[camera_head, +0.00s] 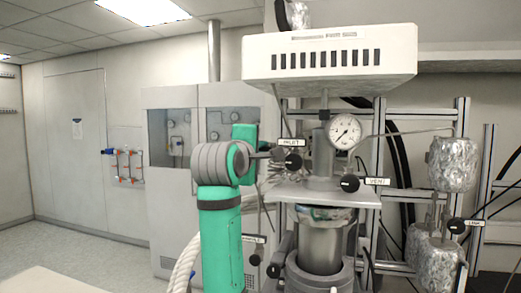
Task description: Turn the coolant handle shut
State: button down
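Several black valve knobs with small white labels show on the reactor rig. A low knob (255,260) hangs below a small label (253,239) too small to read surely; it may be the coolant handle. Other knobs are the inlet knob (293,161), the vent knob (350,183) and a knob at the right (457,226). My green and grey arm rises in front, just left of the rig. My gripper (266,154) seems to point right, near the inlet knob and above the low knob. Its fingers are small and blend with the rig, so their opening and any contact are unclear.
A pressure gauge (344,131) and a metal reactor vessel (320,245) stand right of my arm. A white slotted housing (330,60) overhangs them. Foil-wrapped cylinders (453,164) are at the right. White hoses (184,268) run beside my arm. Open floor (80,250) lies left.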

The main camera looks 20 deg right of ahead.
jog(key=shift+m, duration=0.3)
jog(key=m, duration=0.8)
jog(key=shift+f, duration=0.1)
jog(key=m, duration=0.4)
jog(key=shift+m, duration=2.5)
jog(key=c, duration=1.8)
grip_release()
